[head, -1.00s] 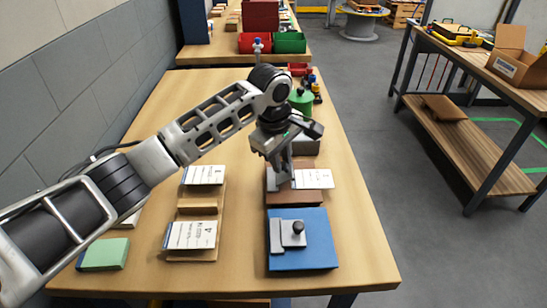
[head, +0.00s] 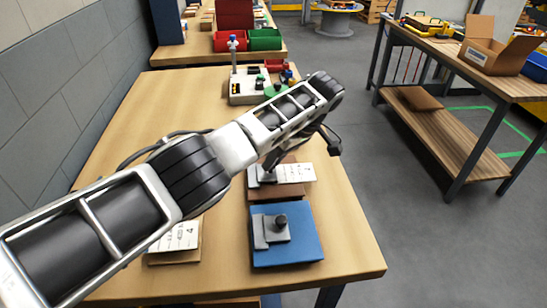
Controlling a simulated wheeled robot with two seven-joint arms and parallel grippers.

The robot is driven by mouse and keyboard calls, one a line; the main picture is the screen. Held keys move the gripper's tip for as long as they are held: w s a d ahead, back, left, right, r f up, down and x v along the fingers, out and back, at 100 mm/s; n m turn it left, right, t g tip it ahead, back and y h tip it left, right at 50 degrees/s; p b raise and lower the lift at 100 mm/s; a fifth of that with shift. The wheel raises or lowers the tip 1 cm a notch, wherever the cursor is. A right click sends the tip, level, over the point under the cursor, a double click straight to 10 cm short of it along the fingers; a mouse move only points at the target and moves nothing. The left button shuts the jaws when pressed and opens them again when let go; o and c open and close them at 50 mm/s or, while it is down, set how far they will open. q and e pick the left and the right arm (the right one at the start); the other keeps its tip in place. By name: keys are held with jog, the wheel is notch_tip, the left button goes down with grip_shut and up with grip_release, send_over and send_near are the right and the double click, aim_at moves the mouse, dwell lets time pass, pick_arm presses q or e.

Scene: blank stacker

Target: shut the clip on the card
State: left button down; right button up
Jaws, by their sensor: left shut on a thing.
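A white printed card (head: 297,173) lies on a brown base (head: 290,195) right of the table's middle. The card's left end is at a grey metal clip (head: 253,178) on that base. My left gripper (head: 268,177) comes down over the clip, its fingers shut at the clip's moving part. My forearm and wrist hide the gripper's upper part and the back of the base. I cannot tell how far the clip is closed. My right gripper is out of view.
A blue base (head: 300,250) with a grey clip and dark knob (head: 280,221) stands just in front. Another card (head: 178,238) lies to the left, partly under my arm. A light-coloured fixture (head: 243,88) and a green round thing (head: 276,91) stand behind.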

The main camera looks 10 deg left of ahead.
pick_arm(q)
jog(key=shift+f, duration=0.1)
dwell(0.3)
jog(key=c, duration=1.3)
grip_release()
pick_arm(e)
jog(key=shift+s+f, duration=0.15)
